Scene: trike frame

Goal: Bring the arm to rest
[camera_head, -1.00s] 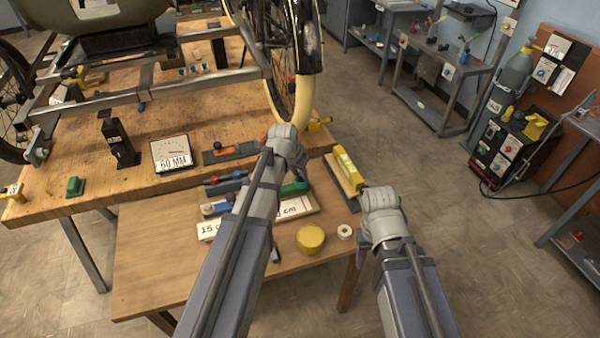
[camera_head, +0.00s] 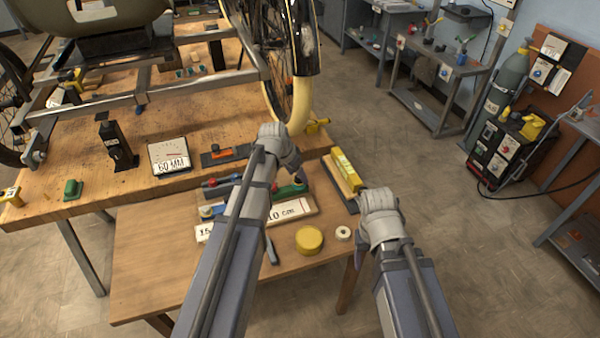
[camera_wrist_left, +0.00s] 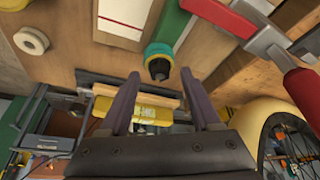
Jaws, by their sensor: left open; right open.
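A green tool with a teal collar and dark tip (camera_wrist_left: 158,62) lies beyond the fingers.
A yellow round tin (camera_head: 309,240) and white ring (camera_head: 343,233) lie on the small table, with a board marked 10 cm (camera_head: 295,209). The workbench (camera_head: 60,160) behind carries a 60 MM gauge (camera_head: 169,156). The trike wheel (camera_head: 300,100) stands close beyond my left wrist.

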